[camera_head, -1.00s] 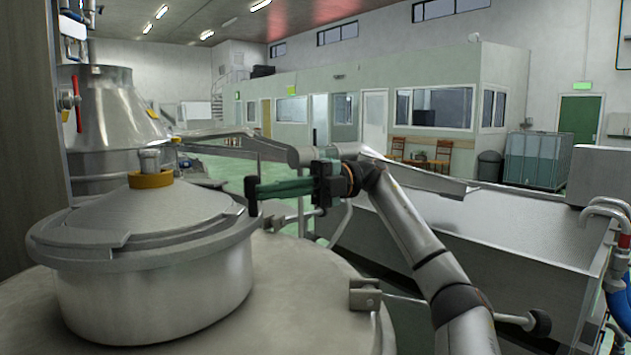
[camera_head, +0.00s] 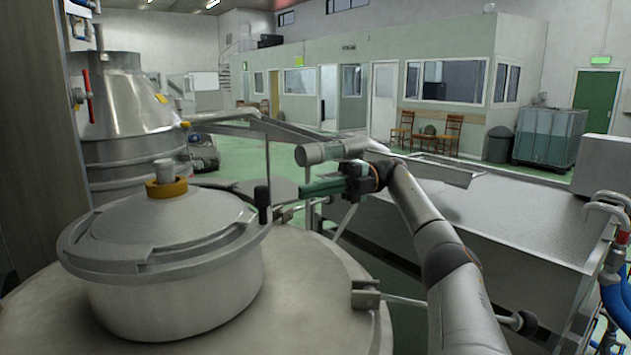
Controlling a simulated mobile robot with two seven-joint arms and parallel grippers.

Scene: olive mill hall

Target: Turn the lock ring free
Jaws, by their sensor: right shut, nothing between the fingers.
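The lock ring (camera_head: 110,258) is a grey metal band around the rim of a domed lid (camera_head: 165,215) on a round steel vessel neck (camera_head: 180,300). A dark upright handle (camera_head: 263,202) stands at the ring's right side. A brass-coloured collar (camera_head: 166,187) sits around the stub on the lid's top. My right gripper (camera_head: 302,190) is shut and empty, its green fingers pointing left toward the handle. A small gap shows between the fingertips and the handle. My left gripper is out of view.
The broad vessel top (camera_head: 310,300) lies below, with a hinge bracket (camera_head: 366,295) near its right edge. A long steel trough (camera_head: 490,230) stands on the right beyond my right arm. A conical steel tank (camera_head: 125,110) stands behind on the left.

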